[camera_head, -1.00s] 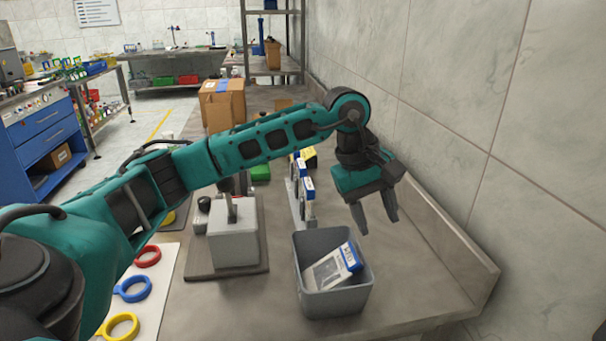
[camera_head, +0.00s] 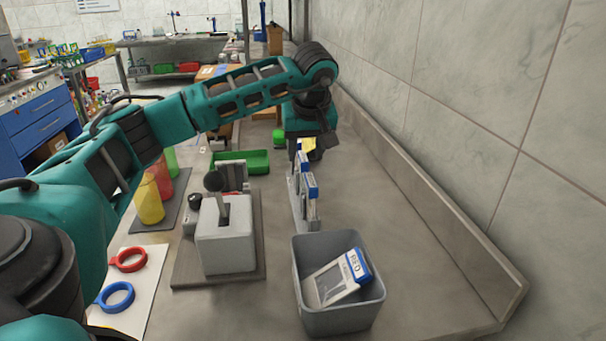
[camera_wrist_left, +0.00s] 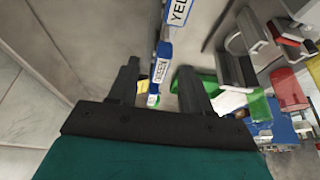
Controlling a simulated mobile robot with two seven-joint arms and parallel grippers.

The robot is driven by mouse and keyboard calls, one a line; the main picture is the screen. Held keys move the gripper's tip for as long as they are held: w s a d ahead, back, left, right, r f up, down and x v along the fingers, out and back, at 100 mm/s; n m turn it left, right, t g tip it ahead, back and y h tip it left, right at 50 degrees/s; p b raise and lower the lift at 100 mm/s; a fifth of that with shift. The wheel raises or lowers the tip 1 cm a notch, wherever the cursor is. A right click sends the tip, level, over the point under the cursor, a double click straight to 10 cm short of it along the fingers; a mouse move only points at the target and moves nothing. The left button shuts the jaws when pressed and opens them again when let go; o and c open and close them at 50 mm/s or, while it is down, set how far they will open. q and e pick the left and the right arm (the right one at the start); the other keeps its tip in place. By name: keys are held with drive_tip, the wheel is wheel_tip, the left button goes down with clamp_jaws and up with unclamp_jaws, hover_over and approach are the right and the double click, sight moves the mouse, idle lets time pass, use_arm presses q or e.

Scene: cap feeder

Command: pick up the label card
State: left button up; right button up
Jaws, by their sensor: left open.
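Label cards with blue headers stand in a narrow rack (camera_head: 296,210) on the bench. In the left wrist view, one card reads "YEL" (camera_wrist_left: 180,12) and a green-lettered card (camera_wrist_left: 160,68) lies between the fingertips in the picture. Another label card (camera_head: 340,280), reading "RED", leans inside a grey bin (camera_head: 337,318). My left gripper (camera_wrist_left: 158,72) is open and empty, pointing down by the rack's far end. Its fingers are hard to make out in the head view. I cannot tell its height above the cards. My right gripper is not in view.
A grey press-like device (camera_head: 226,240) on a board stands left of the rack. The wall ledge (camera_head: 430,205) bounds the right; bench between is clear.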

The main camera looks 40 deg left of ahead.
sight(303, 157)
use_arm(q)
drive_tip(key=x, duration=0.5)
drive_tip(key=shift+a+b, duration=0.3)
drive_tip(key=shift+b, duration=0.05)
clamp_jaws()
